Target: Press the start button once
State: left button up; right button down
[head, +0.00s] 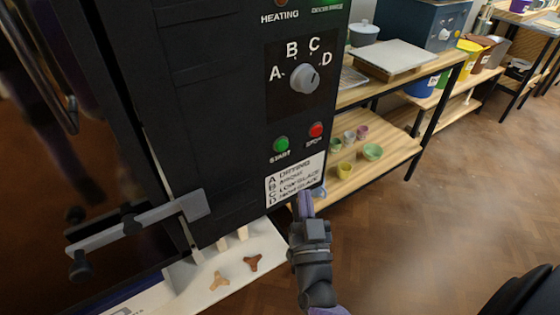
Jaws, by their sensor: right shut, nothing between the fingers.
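The green start button (281,144) is on the black front panel of the kiln (215,110), above its START label. The red stop button (316,130) is to its right. A grey dial (304,78) with letters A to D is above both. My right gripper (306,203) is shut and empty, pointing up, just below the white program label (296,180). It is below and slightly right of the start button and apart from it. My left gripper is not in view.
A grey door handle (138,222) sticks out at the lower left. A white shelf (236,268) below the kiln holds small three-armed pieces (253,263). A wooden rack (375,165) with small pots stands right. The floor (440,225) at right is clear.

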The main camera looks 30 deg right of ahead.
aim_at(282, 146)
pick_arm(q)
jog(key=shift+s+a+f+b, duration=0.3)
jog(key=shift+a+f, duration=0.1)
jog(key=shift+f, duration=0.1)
pick_arm(e)
jog(key=r+m+h, duration=0.1)
jog(key=s+d+r+m+h, duration=0.1)
jog(key=h, duration=0.1)
jog(key=r+m+h, duration=0.1)
jog(key=r, duration=0.1)
jog(key=shift+s+d, duration=0.35)
jog(key=shift+d, duration=0.05)
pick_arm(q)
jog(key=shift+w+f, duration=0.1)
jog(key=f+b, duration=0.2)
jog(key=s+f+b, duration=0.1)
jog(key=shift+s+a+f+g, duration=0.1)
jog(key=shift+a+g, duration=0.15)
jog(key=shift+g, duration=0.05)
pick_arm(e)
jog(key=w, duration=0.8)
jog(key=shift+w+a, duration=0.35)
jog(key=shift+w, duration=0.05)
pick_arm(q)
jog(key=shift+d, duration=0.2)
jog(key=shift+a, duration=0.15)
pick_arm(e)
jog(key=shift+w, duration=0.1)
